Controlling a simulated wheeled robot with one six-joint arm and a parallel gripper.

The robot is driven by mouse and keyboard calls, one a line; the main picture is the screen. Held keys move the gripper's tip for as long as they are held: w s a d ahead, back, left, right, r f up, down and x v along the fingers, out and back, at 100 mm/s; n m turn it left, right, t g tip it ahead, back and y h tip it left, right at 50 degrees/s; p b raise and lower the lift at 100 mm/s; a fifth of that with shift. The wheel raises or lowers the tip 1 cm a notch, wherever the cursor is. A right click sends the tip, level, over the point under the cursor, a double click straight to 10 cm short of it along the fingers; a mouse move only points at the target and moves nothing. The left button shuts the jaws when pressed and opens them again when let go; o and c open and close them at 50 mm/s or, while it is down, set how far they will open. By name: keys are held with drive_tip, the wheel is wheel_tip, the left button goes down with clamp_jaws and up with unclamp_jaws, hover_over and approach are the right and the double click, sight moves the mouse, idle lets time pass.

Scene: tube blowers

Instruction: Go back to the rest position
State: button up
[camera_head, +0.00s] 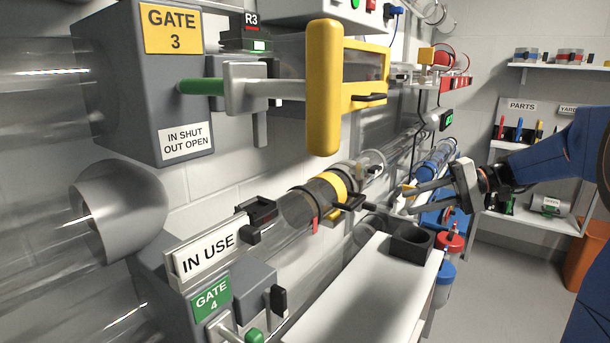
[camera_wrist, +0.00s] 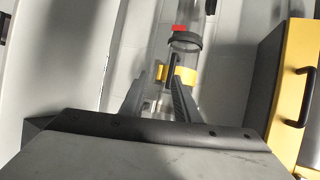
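My gripper (camera_head: 408,200) is at the right of the head view, at the end of my blue arm, pointing left toward the tube wall. Its two fingers are apart, and I see nothing clearly held between them. In the wrist view the gripper (camera_wrist: 156,88) shows both fingers with a gap. Beyond them is a clear tube (camera_wrist: 184,22) with a dark ring, a red mark and yellow parts. I cannot tell whether the fingertips touch any of it.
A white bench (camera_head: 350,300) with a dark square holder (camera_head: 411,243) stands below and left of my gripper. A yellow gate handle (camera_head: 324,90) juts out at GATE 3 (camera_head: 172,27). Shelves (camera_head: 560,66) and an orange bin (camera_head: 588,255) are at the right. Some floor is clear there.

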drive_tip(key=s+a+f+h, duration=0.3)
drive_tip(key=s+f, duration=0.1)
drive_tip(key=s, duration=0.5)
drive_tip(key=s+a+f+h, duration=0.3)
drive_tip(key=s+f+h, duration=0.1)
drive_tip(key=s, duration=0.4)
drive_tip(key=s+d+f+n+t+h, duration=0.1)
drive_tip(key=s+d+f+h, duration=0.2)
drive_tip(key=s, duration=0.3)
drive_tip(key=s+d+f+n+t+h, duration=0.2)
drive_tip(key=s+d+f+h, duration=0.1)
drive_tip(key=s, duration=0.4)
drive_tip(key=shift+s+f, duration=0.2)
drive_tip(key=shift+f, duration=0.65)
drive_tip(key=shift+o, duration=0.7)
